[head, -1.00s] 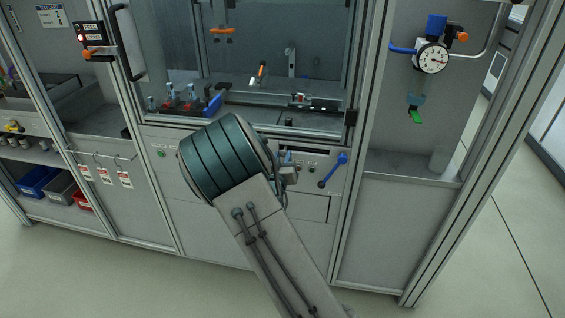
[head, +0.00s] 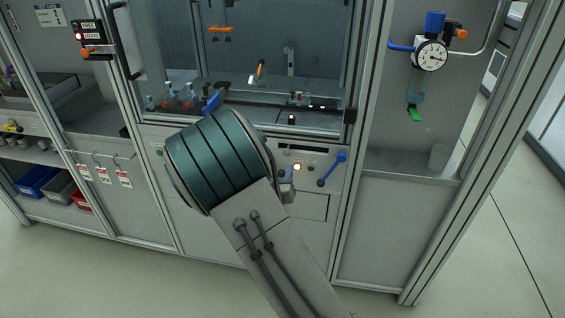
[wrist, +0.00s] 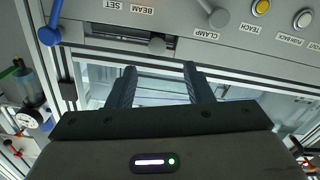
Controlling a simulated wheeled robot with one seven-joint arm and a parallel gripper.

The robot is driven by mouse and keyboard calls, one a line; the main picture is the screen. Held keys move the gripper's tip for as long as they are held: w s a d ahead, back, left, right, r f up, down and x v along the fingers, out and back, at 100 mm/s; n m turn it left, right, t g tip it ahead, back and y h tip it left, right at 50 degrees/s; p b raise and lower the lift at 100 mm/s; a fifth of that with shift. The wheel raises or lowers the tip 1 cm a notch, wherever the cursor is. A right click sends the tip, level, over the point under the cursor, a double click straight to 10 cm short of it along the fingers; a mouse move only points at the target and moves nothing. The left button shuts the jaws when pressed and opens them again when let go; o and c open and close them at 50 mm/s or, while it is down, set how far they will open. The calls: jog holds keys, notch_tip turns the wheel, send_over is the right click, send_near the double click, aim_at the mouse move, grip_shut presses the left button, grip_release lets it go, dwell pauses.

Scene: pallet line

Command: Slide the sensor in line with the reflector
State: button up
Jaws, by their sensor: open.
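My gripper (wrist: 162,88) is open in the wrist view, its two dark fingers apart with nothing between them. Beyond the fingertips is the control panel (wrist: 120,35). In the head view my arm's teal joint hides much of the panel's left part, and the fingers cannot be made out. I cannot tell for sure which small parts behind the window are the sensor and the reflector.
A blue lever (head: 338,163) is on the panel's right; it shows at left in the wrist view (wrist: 48,30). A CLAMP knob (wrist: 218,16), a lit yellow button (wrist: 260,7) and a grey button (wrist: 302,18) are nearby. A gauge (head: 431,54) hangs right. The floor is clear.

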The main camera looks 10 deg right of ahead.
jog(key=v, duration=0.6)
jog(key=shift+s, duration=0.1)
